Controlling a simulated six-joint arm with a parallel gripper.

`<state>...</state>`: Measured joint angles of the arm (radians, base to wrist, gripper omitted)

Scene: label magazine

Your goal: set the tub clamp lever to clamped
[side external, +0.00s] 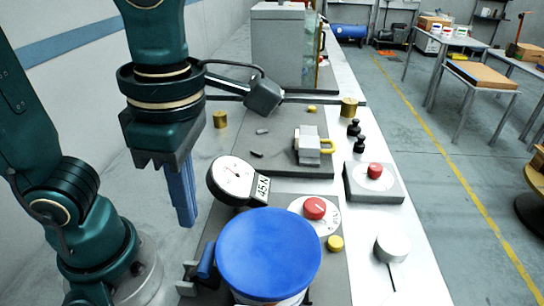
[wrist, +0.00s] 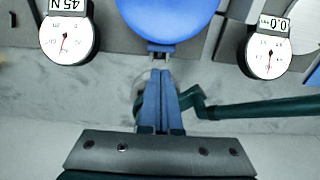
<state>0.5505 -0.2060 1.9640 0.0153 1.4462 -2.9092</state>
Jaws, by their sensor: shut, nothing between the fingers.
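The tub has a round blue lid (side external: 268,252) and stands at the front of the bench in the side view; its blue edge also shows at the top of the wrist view (wrist: 170,18). The clamp lever (side external: 207,261) is a short blue piece at the tub's left side, above a grey bracket (side external: 188,284). It appears raised, but I cannot tell its exact setting. My gripper (side external: 187,222) is shut and empty, its blue fingers pointing down behind and left of the lever, apart from it. In the wrist view the fingertips (wrist: 160,72) lie just below the lever end (wrist: 160,48).
A dial gauge reading 45 N (side external: 235,178) stands behind the tub. A second gauge (wrist: 267,52) shows in the wrist view. A red knob (side external: 315,208), a red button (side external: 375,170) and a padlock-like block (side external: 310,145) are on the bench.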

